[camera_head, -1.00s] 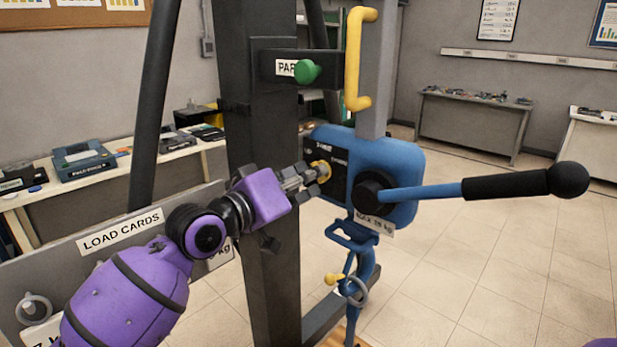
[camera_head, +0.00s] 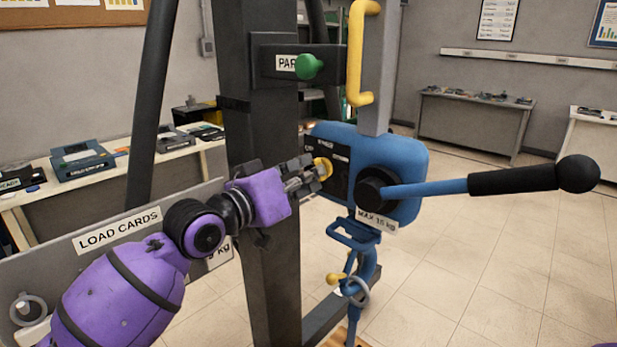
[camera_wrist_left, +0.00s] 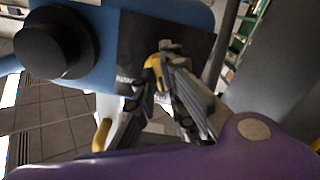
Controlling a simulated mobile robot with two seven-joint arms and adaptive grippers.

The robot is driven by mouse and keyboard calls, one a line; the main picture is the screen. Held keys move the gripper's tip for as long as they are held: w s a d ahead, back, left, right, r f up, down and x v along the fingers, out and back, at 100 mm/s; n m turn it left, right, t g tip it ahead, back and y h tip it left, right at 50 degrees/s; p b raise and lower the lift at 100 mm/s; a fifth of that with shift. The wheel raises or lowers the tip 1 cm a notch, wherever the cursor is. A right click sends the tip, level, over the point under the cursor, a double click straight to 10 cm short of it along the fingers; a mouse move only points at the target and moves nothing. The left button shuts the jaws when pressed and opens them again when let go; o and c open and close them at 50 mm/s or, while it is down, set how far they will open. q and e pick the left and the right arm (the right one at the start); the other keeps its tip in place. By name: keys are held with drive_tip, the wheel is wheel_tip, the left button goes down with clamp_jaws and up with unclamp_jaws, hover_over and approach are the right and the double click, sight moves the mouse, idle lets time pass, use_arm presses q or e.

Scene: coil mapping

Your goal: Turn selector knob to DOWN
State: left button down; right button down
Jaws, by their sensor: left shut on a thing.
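The yellow selector knob (camera_head: 322,168) sits on a black panel (camera_head: 341,168) on the left face of the blue hoist body (camera_head: 405,155). My left gripper (camera_head: 318,172) reaches it from the left, with its fingertips at the knob. In the left wrist view the gripper (camera_wrist_left: 158,85) is shut on the knob (camera_wrist_left: 152,75), with one finger on each side. Small white lettering on the panel is partly hidden by the fingers and too small to read surely. My right gripper is not in view.
A blue lever with a black grip (camera_head: 513,180) sticks out to the right of the hoist. A dark post (camera_head: 268,230) stands behind my left wrist. A green knob (camera_head: 309,66), a yellow handle (camera_head: 355,60) and a blue hook (camera_head: 362,270) are close by.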

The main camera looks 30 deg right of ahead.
use_arm(q)
drive_tip(key=m, duration=1.2)
drive_tip(key=shift+m, duration=0.4)
idle(0.3)
drive_tip(key=c, duration=1.8)
unclamp_jaws()
drive_tip(key=v, duration=1.2)
